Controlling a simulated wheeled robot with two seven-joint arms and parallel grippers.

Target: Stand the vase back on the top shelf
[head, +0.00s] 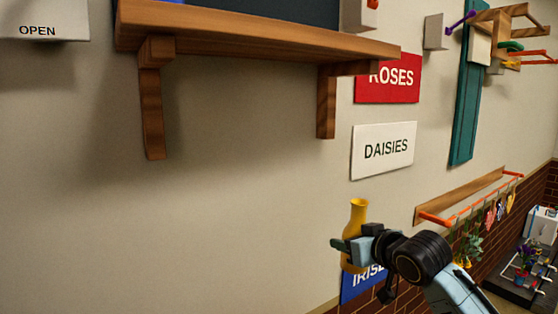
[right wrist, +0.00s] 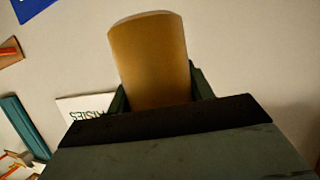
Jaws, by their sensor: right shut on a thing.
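A yellow vase (head: 358,215) with a narrow neck and flared rim is upright in the head view, low and right of centre. My right gripper (head: 352,247) is shut around its body and hides part of it. In the right wrist view the vase (right wrist: 152,60) rises between the gripper's fingers (right wrist: 158,98). The wooden top shelf (head: 255,33) is on the wall at the upper left, well above and left of the vase. Only its front edge, underside and brackets show clearly. My left gripper is out of view.
A dark blue thing (head: 270,10) stands on the shelf. Wall signs read ROSES (head: 388,82), DAISIES (head: 383,148) and partly hidden IRISES (head: 363,285). A wooden rail (head: 465,195) with hanging items is at right. The wall below the shelf is bare.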

